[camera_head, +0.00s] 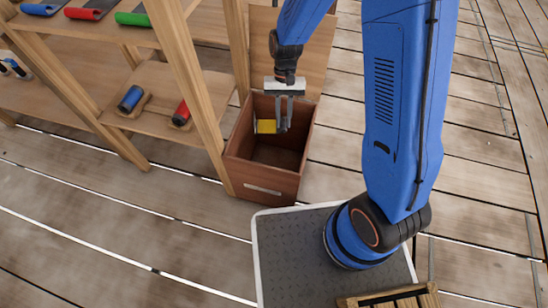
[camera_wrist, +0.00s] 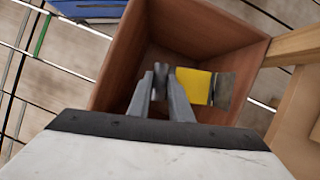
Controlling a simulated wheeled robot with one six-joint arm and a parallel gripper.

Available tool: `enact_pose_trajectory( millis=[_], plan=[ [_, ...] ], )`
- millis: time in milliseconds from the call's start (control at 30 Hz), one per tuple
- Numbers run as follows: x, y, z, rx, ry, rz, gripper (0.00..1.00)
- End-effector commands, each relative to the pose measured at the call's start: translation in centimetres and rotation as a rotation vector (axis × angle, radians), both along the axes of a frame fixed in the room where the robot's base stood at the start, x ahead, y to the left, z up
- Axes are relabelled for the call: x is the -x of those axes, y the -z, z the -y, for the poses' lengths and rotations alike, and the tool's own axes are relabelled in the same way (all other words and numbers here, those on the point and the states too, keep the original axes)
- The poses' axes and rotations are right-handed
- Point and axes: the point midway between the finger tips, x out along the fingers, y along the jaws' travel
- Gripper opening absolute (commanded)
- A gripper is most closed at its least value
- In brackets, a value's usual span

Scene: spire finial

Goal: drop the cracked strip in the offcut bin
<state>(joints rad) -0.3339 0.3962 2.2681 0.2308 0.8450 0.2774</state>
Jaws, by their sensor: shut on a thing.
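My gripper (camera_head: 283,128) is shut on a grey strip with a wide yellow band (camera_head: 266,126), which I take to be the cracked strip. In the wrist view the fingertips (camera_wrist: 160,88) close on its dark part, and the yellow band (camera_wrist: 194,86) and a grey end stick out to the right. No crack can be made out. The offcut bin (camera_head: 262,176) is a brown open box with a pale label on its front. The gripper and strip are at its mouth, towards the back; the wrist view also shows its wall (camera_wrist: 118,62). Their exact height against the rim is unclear.
A wooden shelf rack (camera_head: 188,85) stands close on the bin's left, holding red, blue and green rolls. A wooden panel (camera_head: 318,50) rises behind the bin. My own base deck lies in front of it. Plank floor is clear to the right.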

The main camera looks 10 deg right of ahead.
Motion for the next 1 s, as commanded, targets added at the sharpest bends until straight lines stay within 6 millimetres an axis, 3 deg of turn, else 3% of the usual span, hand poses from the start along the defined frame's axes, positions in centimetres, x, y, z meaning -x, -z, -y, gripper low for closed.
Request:
enact_pose_trajectory(
  millis=[333,367,433,467,800,1000],
  plan=[
    [0.0,0.3,0.0,0.0,0.0,-0.001,0.0],
    [0.0,0.3,0.0,0.0,0.0,-0.001,0.21],
    [0.0,0.3,0.0,0.0,0.0,0.0,0.38],
    [0.0,0.3,0.0,0.0,0.0,0.0,0.4],
    [-0.1,0.1,0.0,0.0,0.0,0.0,0.4],
    [-1.0,-2.0,0.1,0.0,0.0,0.002,0.4]
  ],
)
